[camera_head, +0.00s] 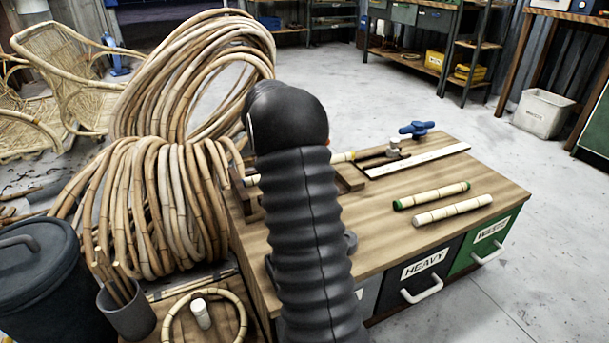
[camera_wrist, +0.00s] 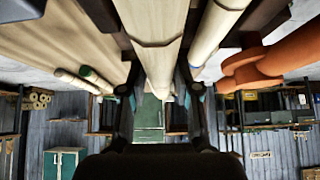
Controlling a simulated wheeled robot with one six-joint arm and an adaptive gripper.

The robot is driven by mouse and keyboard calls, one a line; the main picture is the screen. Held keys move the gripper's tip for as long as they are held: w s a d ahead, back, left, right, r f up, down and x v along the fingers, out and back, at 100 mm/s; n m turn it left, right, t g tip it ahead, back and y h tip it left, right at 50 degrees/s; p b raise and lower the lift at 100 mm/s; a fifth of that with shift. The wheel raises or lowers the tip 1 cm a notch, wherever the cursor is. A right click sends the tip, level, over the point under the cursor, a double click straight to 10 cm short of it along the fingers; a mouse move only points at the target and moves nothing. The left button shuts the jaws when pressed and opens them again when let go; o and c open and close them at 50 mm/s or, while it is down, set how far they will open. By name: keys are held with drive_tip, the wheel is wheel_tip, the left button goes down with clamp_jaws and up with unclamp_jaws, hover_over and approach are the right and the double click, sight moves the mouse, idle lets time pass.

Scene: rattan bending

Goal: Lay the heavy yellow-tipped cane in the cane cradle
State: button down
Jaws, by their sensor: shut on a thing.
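In the head view my black ribbed arm covers the middle of the bench and hides my gripper. A pale cane end with a yellow band (camera_head: 344,156) shows just right of the arm. Dark wooden cradle parts (camera_head: 350,179) stand on the bench beside the arm; the rest of the cradle is hidden. In the wrist view my gripper (camera_wrist: 156,95) is shut on a pale cane (camera_wrist: 150,22), which runs lengthwise between the fingers. No coloured tip shows clearly on it there. I cannot tell whether it touches the cradle.
A green-tipped cane (camera_head: 432,195) and a plain pale cane (camera_head: 452,209) lie on the bench's right side. A white strip (camera_head: 418,160) and a blue-handled fitting (camera_head: 416,129) are behind them. Large rattan coils (camera_head: 165,205) crowd the left. An orange part (camera_wrist: 265,68) is close at right.

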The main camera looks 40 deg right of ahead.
drive_tip(key=shift+f+b, duration=0.3)
drive_tip(key=shift+f, duration=1.7)
drive_tip(key=c, duration=1.1)
unclamp_jaws()
